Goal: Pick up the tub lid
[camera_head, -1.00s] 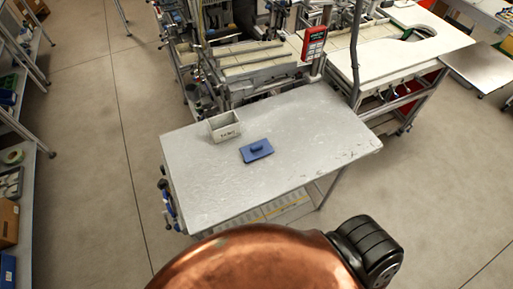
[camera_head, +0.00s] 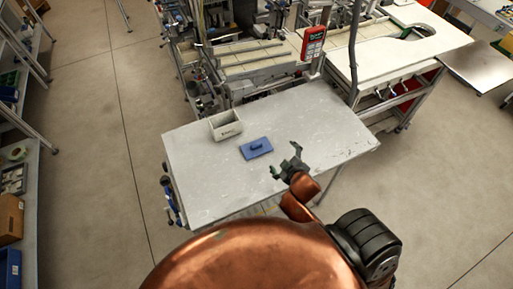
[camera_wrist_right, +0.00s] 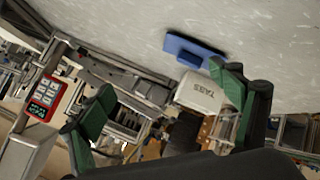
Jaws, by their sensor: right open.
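The tub lid (camera_head: 256,148) is a flat blue rectangle with a raised handle, lying on the grey table near its middle. It also shows in the right wrist view (camera_wrist_right: 192,49), beyond the fingers. An open whitish tub (camera_head: 225,124) stands behind and left of the lid; its label shows in the right wrist view (camera_wrist_right: 201,93). My right gripper (camera_head: 285,162) is open and empty, over the table just right of and nearer than the lid, apart from it. Its green-padded fingers are spread in the wrist view (camera_wrist_right: 163,115). My left gripper is not in view.
The grey table (camera_head: 205,180) is bare apart from the tub and lid. A machine bench with a red control box (camera_head: 313,43) stands behind it. Shelving (camera_head: 25,130) is at far left, with free floor between.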

